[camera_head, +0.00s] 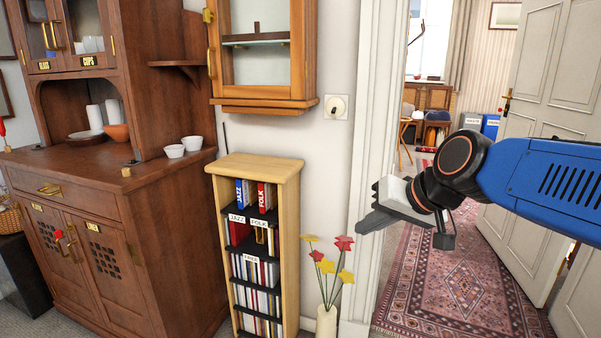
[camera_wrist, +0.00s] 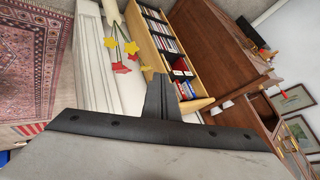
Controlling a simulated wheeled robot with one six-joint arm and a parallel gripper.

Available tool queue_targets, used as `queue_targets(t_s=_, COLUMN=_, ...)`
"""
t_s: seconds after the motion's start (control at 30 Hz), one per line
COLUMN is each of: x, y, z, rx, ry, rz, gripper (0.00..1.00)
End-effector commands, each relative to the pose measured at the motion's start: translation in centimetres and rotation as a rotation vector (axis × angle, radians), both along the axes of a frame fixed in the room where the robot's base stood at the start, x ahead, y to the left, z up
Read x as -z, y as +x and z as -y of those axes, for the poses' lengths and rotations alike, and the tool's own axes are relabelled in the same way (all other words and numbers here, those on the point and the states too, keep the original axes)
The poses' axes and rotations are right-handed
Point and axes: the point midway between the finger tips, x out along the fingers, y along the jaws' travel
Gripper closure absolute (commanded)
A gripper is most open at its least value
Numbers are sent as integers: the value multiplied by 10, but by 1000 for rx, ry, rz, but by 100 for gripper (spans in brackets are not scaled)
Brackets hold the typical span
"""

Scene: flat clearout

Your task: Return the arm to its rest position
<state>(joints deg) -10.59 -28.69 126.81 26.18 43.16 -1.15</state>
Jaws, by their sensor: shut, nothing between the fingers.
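My gripper (camera_head: 372,222) hangs in the air at the right of the head view, in front of the white door frame. Its fingers are together with nothing between them. The blue arm link (camera_head: 545,185) reaches in from the right edge and is mine. In the wrist view my gripper (camera_wrist: 160,95) points toward the narrow shelf and the flowers, apart from both.
A narrow shelf (camera_head: 291,205) with records stands left of the gripper. A vase (camera_head: 326,321) with red and yellow flowers stands below it. A brown dresser (camera_head: 140,220) fills the left. Beyond the doorway lie a patterned rug (camera_head: 440,270) and an open door (camera_head: 535,130).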

Motion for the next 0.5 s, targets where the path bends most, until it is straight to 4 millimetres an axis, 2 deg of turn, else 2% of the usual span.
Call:
queue_targets(t_s=0.03, x=17, y=-19, z=18, rx=8, ry=-46, rz=-16, gripper=100)
queue_targets(t_s=0.1, x=43, y=-45, z=43, rx=17, ry=-119, rz=-46, gripper=100)
queue_targets(t_s=0.3, x=109, y=-116, z=105, rx=45, ry=-308, rz=-135, gripper=100)
queue_targets(t_s=0.4, x=134, y=-143, z=127, rx=58, ry=-379, rz=-175, gripper=100)
queue_targets(t_s=0.5, x=150, y=-162, z=142, rx=67, ry=-426, rz=-202, gripper=100)
